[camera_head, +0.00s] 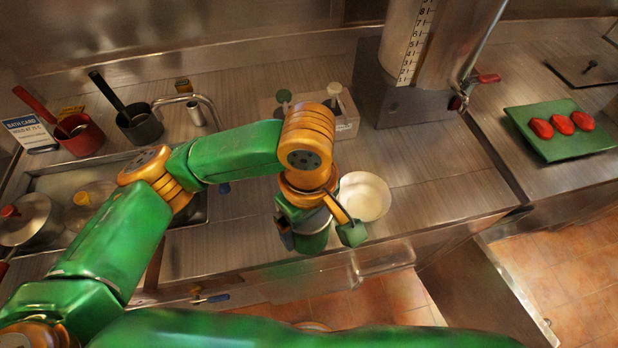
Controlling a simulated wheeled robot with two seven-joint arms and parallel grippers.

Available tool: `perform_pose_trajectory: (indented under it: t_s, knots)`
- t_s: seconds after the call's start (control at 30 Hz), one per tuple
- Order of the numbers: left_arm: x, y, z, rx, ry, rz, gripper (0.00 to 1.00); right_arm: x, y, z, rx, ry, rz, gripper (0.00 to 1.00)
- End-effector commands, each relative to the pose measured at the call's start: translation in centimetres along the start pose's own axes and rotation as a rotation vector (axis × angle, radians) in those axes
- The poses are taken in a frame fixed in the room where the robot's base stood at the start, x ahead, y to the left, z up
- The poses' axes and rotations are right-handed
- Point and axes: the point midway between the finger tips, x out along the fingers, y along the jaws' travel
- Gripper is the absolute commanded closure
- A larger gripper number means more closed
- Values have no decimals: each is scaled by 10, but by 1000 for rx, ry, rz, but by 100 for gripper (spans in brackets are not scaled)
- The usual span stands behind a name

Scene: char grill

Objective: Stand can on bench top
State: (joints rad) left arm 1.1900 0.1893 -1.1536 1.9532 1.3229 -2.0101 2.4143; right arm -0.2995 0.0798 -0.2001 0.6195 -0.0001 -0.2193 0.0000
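My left gripper (318,236) hangs over the front part of the steel bench top (425,205), left of a white bowl. Its fingers are spread to either side of a green cylinder with a grey rim (312,240), which looks like the can. The cylinder appears upright, its upper part hidden by the wrist. A small gap seems to show at the right finger, so I cannot tell whether the fingers grip it. Whether its base touches the bench is also unclear. My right gripper is not in view.
The white bowl (364,196) stands close to the right finger. A bottle caddy (345,120) is behind. A sink with pots (35,218) lies left. A green board with red pieces (560,131) is far right. The bench's front edge is close below the gripper.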

Motion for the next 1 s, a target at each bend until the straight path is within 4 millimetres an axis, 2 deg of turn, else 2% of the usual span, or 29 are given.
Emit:
perform_pose_trajectory:
  t_s: [0.07,0.3,0.5,0.67,0.73,0.83,1.0]
  knots:
    - [5,0,-12,-6,-3,-2,100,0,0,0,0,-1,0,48]
    - [43,2,-87,-12,-3,-5,100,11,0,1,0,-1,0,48]
    - [81,4,-125,-6,2,-6,100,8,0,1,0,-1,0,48]
    - [100,5,-140,-5,1,-4,100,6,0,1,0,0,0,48]
    - [111,4,-139,-2,0,-6,100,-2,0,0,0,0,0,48]
    - [125,5,-139,-1,0,-2,100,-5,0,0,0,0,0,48]
    - [129,6,-139,1,1,0,100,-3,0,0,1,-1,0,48]
